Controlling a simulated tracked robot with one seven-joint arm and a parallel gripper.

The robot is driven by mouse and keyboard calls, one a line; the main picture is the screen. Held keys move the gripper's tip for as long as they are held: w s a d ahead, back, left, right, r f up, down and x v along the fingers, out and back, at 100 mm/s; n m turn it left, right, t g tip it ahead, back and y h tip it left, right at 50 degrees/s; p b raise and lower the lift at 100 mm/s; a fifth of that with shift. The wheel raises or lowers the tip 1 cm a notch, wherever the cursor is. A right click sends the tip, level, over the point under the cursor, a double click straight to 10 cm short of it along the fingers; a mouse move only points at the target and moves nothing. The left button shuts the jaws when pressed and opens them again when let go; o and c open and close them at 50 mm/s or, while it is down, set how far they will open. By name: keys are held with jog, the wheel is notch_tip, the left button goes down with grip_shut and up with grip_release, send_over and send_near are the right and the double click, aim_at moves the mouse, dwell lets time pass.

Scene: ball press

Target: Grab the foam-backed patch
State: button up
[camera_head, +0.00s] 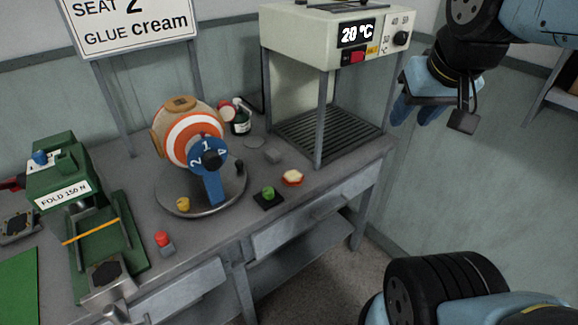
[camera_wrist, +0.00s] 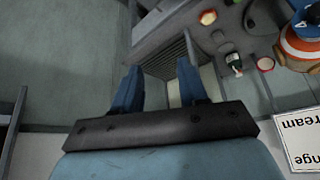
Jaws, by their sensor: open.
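My gripper (camera_head: 412,108) is open and empty, up at the right beside the heater box, well away from the bench items. In the wrist view my gripper (camera_wrist: 160,85) shows two blue fingers spread apart. No piece is clearly marked as the foam-backed patch. A small red-edged, cream-topped piece (camera_head: 292,177) lies near the bench front, and it also shows in the wrist view (camera_wrist: 208,17). Dark patch-like pieces lie on plates at the left, one at the green press (camera_head: 105,273) and one at the far left (camera_head: 18,226). I cannot tell which is foam-backed.
A striped ball (camera_head: 180,124) with a blue numbered dial (camera_head: 207,154) sits on a round stand. A heater box (camera_head: 322,48) reading 20 °C stands over a slatted rack (camera_head: 330,138). A green press (camera_head: 62,190), glue bottle (camera_head: 241,124) and buttons crowd the bench. Floor at right is open.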

jog(key=shift+o, duration=1.4)
jog(key=shift+w, duration=0.15)
jog(key=o, duration=0.7)
jog(key=w+f+n, duration=0.1)
jog(key=w+n, duration=0.1)
jog(key=w+a+f+n+h, duration=0.1)
jog(key=w+n, duration=0.2)
jog(key=w+a+f+n+g, duration=0.1)
jog(key=w+n, duration=0.1)
jog(key=n, duration=0.1)
jog(key=shift+w+f+h, duration=0.3)
jog(key=n, duration=2.3)
send_over(293, 175)
jog(key=s, duration=0.3)
jog(key=shift+g, duration=0.3)
jog(key=f, duration=2.6)
jog(key=shift+w+a, duration=0.1)
jog(key=shift+a, duration=0.25)
jog(key=shift+x, duration=2.5)
